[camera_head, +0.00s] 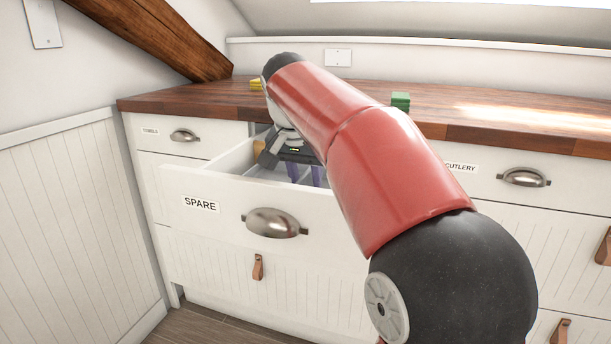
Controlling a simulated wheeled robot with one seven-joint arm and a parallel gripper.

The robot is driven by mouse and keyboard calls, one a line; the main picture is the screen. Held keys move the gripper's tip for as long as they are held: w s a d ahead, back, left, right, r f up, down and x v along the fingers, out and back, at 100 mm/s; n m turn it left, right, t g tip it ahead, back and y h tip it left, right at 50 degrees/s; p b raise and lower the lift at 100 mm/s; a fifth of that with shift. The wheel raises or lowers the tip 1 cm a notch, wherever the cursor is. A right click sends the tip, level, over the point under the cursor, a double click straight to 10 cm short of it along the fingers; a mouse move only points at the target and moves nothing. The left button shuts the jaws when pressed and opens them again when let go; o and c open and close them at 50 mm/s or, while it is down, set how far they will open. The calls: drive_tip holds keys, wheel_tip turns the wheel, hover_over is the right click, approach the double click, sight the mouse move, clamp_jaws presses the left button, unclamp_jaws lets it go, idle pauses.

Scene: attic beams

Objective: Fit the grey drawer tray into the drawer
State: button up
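The open drawer (225,195) labelled SPARE is pulled out below the wooden worktop. My gripper (306,175) reaches down into it, behind the drawer front. Its two purple fingers stand apart, but their tips are hidden by the drawer front, so I cannot tell whether anything is between them. A pale grey surface shows inside the drawer beside the fingers; I cannot tell whether it is the grey drawer tray or the drawer's inside. My red arm hides the right part of the drawer.
A tan thing (259,148) shows at the drawer's left inside. A yellow block (255,84) and a green block (400,101) are on the worktop (480,117). A TOWELS drawer (165,134) and a CUTLERY drawer (500,183) are shut. A sloping beam (160,38) hangs upper left.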

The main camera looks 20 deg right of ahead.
drive_tip(key=shift+r, duration=0.35)
drive_tip(key=p+v, duration=0.4)
drive_tip(key=v, duration=0.8)
drive_tip(key=shift+r, duration=0.3)
drive_tip(key=shift+w, duration=0.1)
